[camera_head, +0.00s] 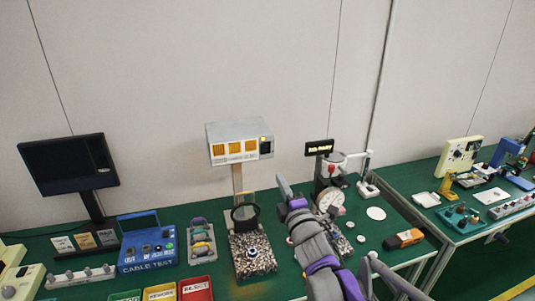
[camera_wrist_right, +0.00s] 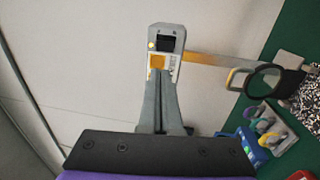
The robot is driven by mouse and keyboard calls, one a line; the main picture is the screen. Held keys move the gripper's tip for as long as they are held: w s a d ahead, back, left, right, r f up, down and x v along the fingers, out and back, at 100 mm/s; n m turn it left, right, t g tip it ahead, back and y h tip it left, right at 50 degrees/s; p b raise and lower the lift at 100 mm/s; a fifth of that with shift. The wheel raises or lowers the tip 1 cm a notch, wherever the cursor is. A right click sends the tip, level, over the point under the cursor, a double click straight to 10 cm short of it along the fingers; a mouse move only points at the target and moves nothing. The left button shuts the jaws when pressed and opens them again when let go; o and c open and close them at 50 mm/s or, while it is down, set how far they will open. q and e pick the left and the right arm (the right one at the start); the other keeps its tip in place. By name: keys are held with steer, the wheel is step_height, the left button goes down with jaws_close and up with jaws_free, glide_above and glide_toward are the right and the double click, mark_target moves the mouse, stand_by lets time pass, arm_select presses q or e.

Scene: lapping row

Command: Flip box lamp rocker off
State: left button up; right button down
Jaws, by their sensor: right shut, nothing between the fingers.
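The box lamp (camera_head: 239,142) is a pale grey box on an upright post, with orange panels on its front. Its dark rocker (camera_head: 265,148) is at the right end of the front, beside a small yellow light. In the right wrist view the box lamp (camera_wrist_right: 178,72) is ahead of the fingers, and the dark rocker (camera_wrist_right: 166,43) and a glowing yellow dot show on it. My right gripper (camera_head: 282,183) is shut and empty, right of and lower than the lamp in the head view. In the wrist view its fingers (camera_wrist_right: 160,78) overlap the lamp's lower part; contact cannot be told. My left gripper is not in view.
A round magnifier (camera_head: 245,212) stands below the lamp. A dial gauge stand (camera_head: 328,185) is close to the right of my gripper. A blue cable tester (camera_head: 147,246), a monitor (camera_head: 68,165) and a red bin (camera_head: 195,289) are to the left. The wall is behind.

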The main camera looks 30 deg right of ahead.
mark_target(264, 147)
steer(key=shift+w, duration=0.1)
steer(key=p+x, duration=0.2)
steer(key=x, duration=1.2)
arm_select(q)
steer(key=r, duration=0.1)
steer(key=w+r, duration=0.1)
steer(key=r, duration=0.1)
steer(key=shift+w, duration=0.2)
arm_select(e)
steer(key=shift+f, duration=0.1)
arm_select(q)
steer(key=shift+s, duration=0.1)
